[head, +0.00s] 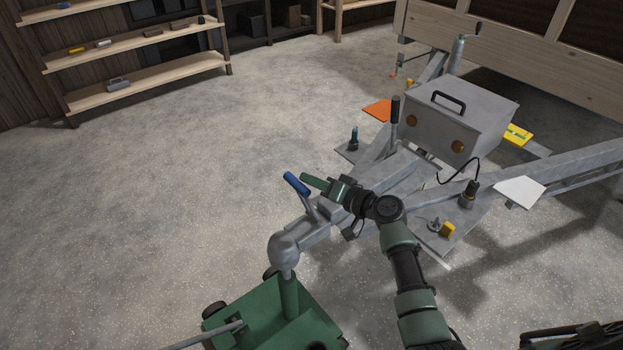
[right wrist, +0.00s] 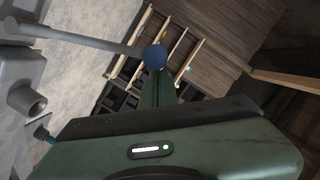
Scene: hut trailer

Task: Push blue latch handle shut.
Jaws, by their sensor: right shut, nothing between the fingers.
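The blue latch handle (head: 296,184) stands raised on a grey lever above the metal coupling head (head: 284,250) of the trailer drawbar. In the right wrist view the round blue end (right wrist: 155,57) of the handle shows just past the tips of my fingers, with its grey lever (right wrist: 80,40) running to the left. My right gripper (head: 308,181) is shut and empty, just right of the handle in the head view. I cannot tell whether it touches the handle. My left gripper is not in view.
A green wheeled trolley (head: 262,315) stands under the coupling. A grey box (head: 440,125) with a black handle sits on the trailer frame behind my right arm. A black-gripped lever (head: 394,112) stands beside it. Wooden shelves (head: 150,77) are at the back left. The floor at left is clear.

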